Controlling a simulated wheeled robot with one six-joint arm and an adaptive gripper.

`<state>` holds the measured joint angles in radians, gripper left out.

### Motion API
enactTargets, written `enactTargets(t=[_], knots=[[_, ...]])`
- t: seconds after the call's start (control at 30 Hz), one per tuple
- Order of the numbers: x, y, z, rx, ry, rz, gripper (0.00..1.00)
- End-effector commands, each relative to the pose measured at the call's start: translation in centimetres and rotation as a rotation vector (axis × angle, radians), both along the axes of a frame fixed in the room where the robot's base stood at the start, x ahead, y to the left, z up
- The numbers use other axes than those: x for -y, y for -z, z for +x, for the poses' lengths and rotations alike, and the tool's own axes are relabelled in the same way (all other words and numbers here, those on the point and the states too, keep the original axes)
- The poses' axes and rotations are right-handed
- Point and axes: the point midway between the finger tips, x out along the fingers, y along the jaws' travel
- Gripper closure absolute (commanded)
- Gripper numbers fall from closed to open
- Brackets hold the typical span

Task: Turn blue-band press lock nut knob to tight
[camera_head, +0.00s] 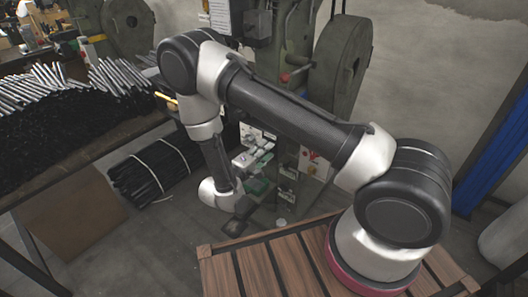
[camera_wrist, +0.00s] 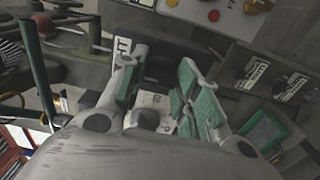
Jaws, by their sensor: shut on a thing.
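In the wrist view my gripper (camera_wrist: 160,85) has its two green-padded fingers closed on a dark knob (camera_wrist: 160,66) on the front of the press. The fingers hide much of the knob, so its setting cannot be read. A white label (camera_wrist: 153,101) shows between the fingers. In the head view the green press (camera_head: 297,110) with a large flywheel (camera_head: 343,75) stands behind my arm. My wrist reaches its lower front, where the knob is too small and covered to make out.
A green tray (camera_wrist: 265,132) lies at lower right. A bench with metal rods (camera_head: 60,105) is at left; a wooden slatted surface (camera_head: 250,270) is in front.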

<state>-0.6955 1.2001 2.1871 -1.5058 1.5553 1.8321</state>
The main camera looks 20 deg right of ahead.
Motion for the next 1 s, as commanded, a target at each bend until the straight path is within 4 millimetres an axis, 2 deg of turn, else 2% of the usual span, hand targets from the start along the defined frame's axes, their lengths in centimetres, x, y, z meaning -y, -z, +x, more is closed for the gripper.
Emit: enactTargets(t=[0.2, 0.23, 0.33, 0.37, 0.73, 0.87, 1.0], knots=[[0.0, 0.1, -0.1, -0.003, 0.0, 0.001, 0.92], [0.0, 0.1, -0.1, -0.003, 0.0, 0.001, 0.66], [0.0, 0.1, -0.1, -0.003, 0.0, 0.001, 0.48], [0.0, 0.1, -0.1, -0.003, 0.0, 0.001, 0.46], [-0.4, 0.0, -0.3, -0.001, -0.001, 0.0, 0.46], [-2.1, 0.1, -1.4, -0.002, -0.005, 0.001, 0.46], [-4.7, 0.1, -3.3, -0.002, -0.006, 0.001, 0.46]])
